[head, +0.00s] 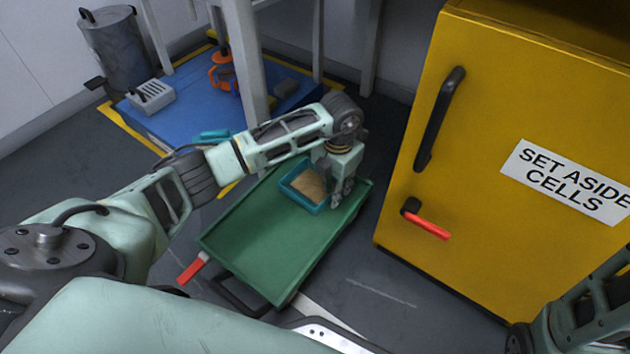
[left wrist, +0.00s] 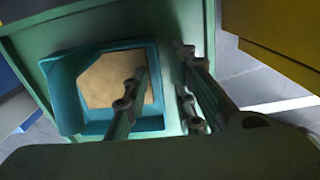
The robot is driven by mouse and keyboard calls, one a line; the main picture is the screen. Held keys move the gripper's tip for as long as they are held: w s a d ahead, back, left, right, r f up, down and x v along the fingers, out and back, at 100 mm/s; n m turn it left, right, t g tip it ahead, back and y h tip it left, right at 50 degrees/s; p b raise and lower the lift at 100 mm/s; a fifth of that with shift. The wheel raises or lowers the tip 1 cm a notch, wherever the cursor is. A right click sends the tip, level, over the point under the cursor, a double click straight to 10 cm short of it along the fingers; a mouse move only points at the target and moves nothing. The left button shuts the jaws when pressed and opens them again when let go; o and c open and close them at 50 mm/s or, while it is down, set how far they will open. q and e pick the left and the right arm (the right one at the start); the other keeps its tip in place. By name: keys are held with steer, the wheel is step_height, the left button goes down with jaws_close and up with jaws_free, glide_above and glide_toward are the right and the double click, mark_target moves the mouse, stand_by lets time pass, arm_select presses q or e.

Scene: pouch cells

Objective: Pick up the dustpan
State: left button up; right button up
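A teal, shallow, square pan (head: 290,191) with a tan patch inside lies on the green cart top (head: 262,240), at its far end. No handle of the pan shows. In the left wrist view the pan (left wrist: 66,105) lies under my left gripper (left wrist: 158,85). One finger is over the pan's inside and the others are beyond its right wall, with a gap between them. In the head view my left gripper (head: 341,192) points down at the pan's right side. I cannot tell if it touches. Another teal item (head: 210,135) is partly hidden behind my left arm.
A yellow cabinet (head: 480,120) labelled "SET ASIDE CELLS" stands close on the right. Behind my left arm, a blue platform (head: 190,115) holds a grey slotted box (head: 152,97) and an orange item (head: 222,72). A grey bin (head: 117,50) stands at the back left.

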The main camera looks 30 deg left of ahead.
arm_select(q)
jaws_close()
steer(key=shift+r, duration=0.1)
stand_by(0.3)
